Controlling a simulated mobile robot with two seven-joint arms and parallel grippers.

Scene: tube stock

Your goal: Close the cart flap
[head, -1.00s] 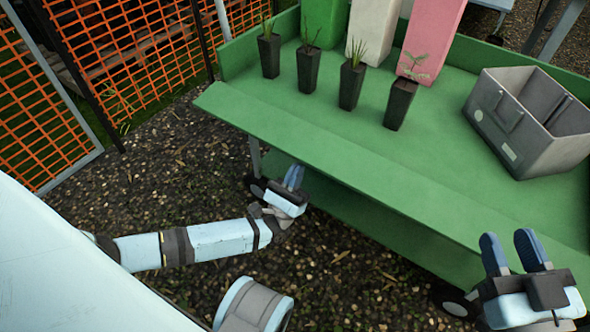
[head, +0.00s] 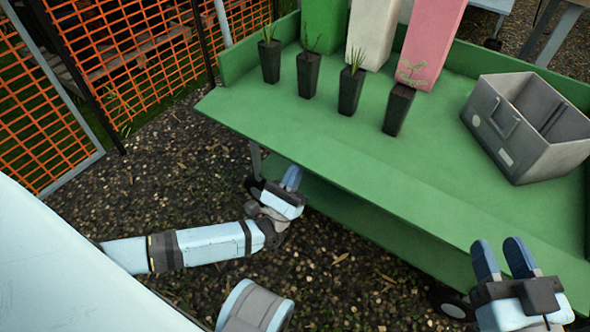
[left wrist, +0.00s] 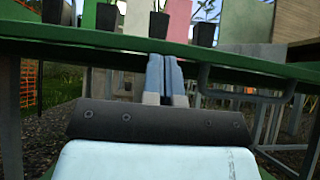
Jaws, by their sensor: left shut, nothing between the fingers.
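The green cart (head: 440,165) has a front flap (head: 330,165) that lies folded outward, nearly level with the cart top, along its near edge. My right gripper (head: 503,258) is open and empty near the flap's right part.
Several dark plant pots (head: 350,90) stand on the cart, with pink (head: 432,40) and white (head: 372,30) blocks behind. A grey open bin (head: 530,150) sits at the right. An orange mesh fence (head: 130,60) stands at left. The gravel ground (head: 160,170) left of the cart is clear.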

